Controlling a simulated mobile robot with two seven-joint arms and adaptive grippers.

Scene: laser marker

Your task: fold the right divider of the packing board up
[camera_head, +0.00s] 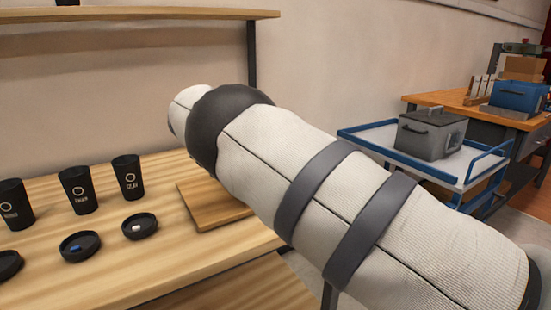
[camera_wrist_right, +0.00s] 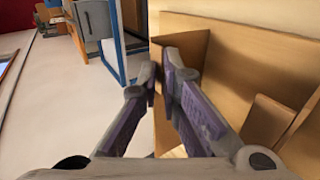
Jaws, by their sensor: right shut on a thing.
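The wooden packing board (camera_head: 212,204) lies on the wooden table, mostly hidden behind my right arm in the head view. In the right wrist view, brown wooden panels of the board (camera_wrist_right: 250,52) fill the right half. My right gripper (camera_wrist_right: 163,72) is shut on a thin tan panel, seemingly the right divider (camera_wrist_right: 161,115), which shows between its fingers. The divider's exact tilt cannot be told. The head view does not show the right gripper, as the arm covers that area. My left gripper is in neither view.
Several black cups, including one (camera_head: 127,177), and black lids, including one (camera_head: 140,226), stand left of the board on the table (camera_head: 100,275). A blue-railed cart (camera_head: 372,137) carries a grey box (camera_head: 431,134) at right. A shelf (camera_head: 140,14) hangs above.

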